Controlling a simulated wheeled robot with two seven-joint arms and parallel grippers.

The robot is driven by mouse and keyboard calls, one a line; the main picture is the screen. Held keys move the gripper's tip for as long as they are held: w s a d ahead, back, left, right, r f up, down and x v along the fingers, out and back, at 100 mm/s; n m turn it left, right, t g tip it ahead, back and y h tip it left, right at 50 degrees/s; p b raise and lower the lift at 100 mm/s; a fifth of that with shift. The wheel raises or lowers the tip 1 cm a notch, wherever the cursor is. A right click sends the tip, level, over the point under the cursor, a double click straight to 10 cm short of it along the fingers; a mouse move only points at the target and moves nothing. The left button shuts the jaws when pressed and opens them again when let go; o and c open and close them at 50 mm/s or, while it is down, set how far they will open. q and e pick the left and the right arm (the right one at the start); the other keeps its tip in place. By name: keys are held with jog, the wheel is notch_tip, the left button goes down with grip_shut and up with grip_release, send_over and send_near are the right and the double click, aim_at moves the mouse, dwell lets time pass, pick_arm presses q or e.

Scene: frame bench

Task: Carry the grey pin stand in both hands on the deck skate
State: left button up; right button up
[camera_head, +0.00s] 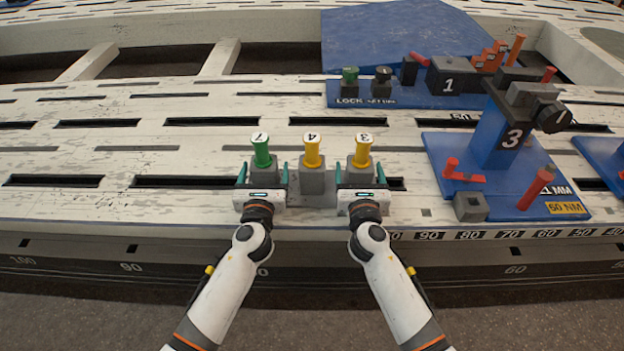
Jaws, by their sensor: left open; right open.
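The grey pin stand (313,184) stands upright on the white slotted deck near its front edge. It carries a green pin (261,152) at left, a yellow pin marked 4 (312,153) in the middle and a yellow pin marked 3 (362,153) at right. My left gripper (263,174) is open, its teal fingers on either side of the left grey block. My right gripper (360,174) is open around the right block in the same way. Contact cannot be told. I cannot pick out a deck skate for certain.
A blue fixture marked 3 (489,155) stands right of my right gripper, with a grey block (470,207) at its front corner. A blue base with a unit marked 1 (410,98) lies behind. The slotted deck (120,160) is clear to the left.

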aim_at(261, 159)
pick_arm(q)
grip_shut()
pick_arm(e)
grip_shut()
pick_arm(q)
jog(key=shift+w+r, duration=0.1)
jog(key=shift+r, duration=0.25)
pick_arm(e)
jog(key=shift+w+r, duration=0.1)
jog(key=shift+r, duration=0.2)
